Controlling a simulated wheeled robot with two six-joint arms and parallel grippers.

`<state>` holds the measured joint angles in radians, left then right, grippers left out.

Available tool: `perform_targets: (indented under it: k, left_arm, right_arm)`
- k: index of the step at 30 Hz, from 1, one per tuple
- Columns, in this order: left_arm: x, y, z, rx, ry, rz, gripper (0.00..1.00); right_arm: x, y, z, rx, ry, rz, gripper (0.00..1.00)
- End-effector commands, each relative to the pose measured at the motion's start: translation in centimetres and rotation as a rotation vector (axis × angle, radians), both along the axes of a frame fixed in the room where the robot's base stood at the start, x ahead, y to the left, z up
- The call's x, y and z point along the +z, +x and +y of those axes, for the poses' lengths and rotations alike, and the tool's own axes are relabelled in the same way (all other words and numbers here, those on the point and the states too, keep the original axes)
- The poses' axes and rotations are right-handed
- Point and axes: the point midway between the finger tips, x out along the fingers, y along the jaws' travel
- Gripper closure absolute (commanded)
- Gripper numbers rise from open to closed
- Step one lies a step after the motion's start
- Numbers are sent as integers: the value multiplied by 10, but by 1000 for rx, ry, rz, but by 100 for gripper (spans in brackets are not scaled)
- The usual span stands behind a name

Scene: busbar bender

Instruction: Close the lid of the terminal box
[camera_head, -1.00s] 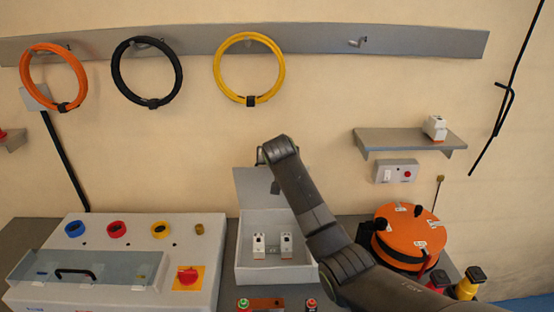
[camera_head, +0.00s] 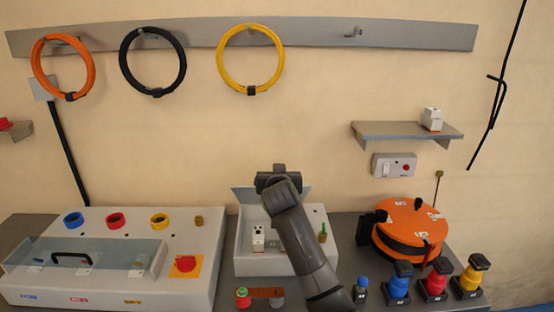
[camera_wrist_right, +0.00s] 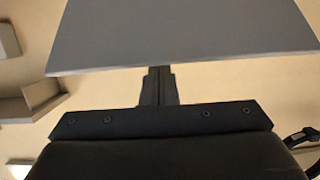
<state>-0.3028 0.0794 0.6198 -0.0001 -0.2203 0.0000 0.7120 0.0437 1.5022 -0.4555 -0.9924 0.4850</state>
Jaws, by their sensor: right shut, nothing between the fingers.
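The grey terminal box (camera_head: 237,266) stands on the bench in the middle of the head view. Its lid (camera_head: 243,198) is still raised at the back edge, tilted and foreshortened. The box is open; a white socketed part (camera_head: 258,239) shows inside, and my arm hides part of the interior. My right gripper (camera_head: 270,176) is at the lid's top edge; its fingertips are hard to make out there. In the right wrist view its narrow fingers (camera_wrist_right: 158,86) are together and empty, and run up to a grey panel (camera_wrist_right: 185,35), apparently the lid. Contact is unclear. My left gripper is out of view.
Left of the box is a grey machine (camera_head: 205,255) with a clear cover. To the right are an orange reel (camera_head: 408,222) and several coloured plugs (camera_head: 437,278). A wall shelf (camera_head: 400,131) and hanging cable rings (camera_head: 249,60) are behind.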

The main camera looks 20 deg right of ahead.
Motion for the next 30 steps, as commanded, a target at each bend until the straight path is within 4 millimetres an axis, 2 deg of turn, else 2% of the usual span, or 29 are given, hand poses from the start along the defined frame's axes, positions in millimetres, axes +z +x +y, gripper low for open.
perform_targets:
  k: [1,18,30]
  left_arm:
    - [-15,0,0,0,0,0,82]
    - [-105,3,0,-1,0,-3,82]
    - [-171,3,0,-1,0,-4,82]
  right_arm:
    - [-14,-5,1,-1,-5,-20,100]
    - [-60,-46,13,-1,-78,-276,100]
    - [-90,-66,19,0,-122,-426,100]
